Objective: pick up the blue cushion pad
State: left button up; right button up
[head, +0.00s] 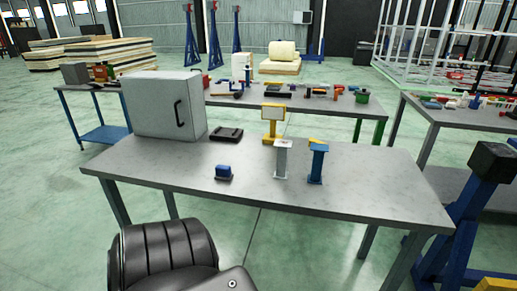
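A small blue block with a dark base (223,172), which looks like the blue cushion pad, sits on the near grey table (370,190), left of the table's middle and close to its front edge. A blue stand with a flat tilted top (317,163) is further right on the same table, with a small yellow piece at its top. Neither of my grippers shows in the head view, so I cannot see what they hold.
A grey cabinet (165,104) stands at the table's back left, with a black tray (227,135) beside it. A white stand (281,158) and a yellow stand (272,122) are right of the pad. A blue post with a black top (465,215) stands at the right.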

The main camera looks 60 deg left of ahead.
aim_at(223, 172)
jog(key=u, duration=0.15)
jog(key=i, duration=0.95)
jog(key=u, duration=1.25)
jog(key=i, duration=0.85)
jog(key=u, duration=0.75)
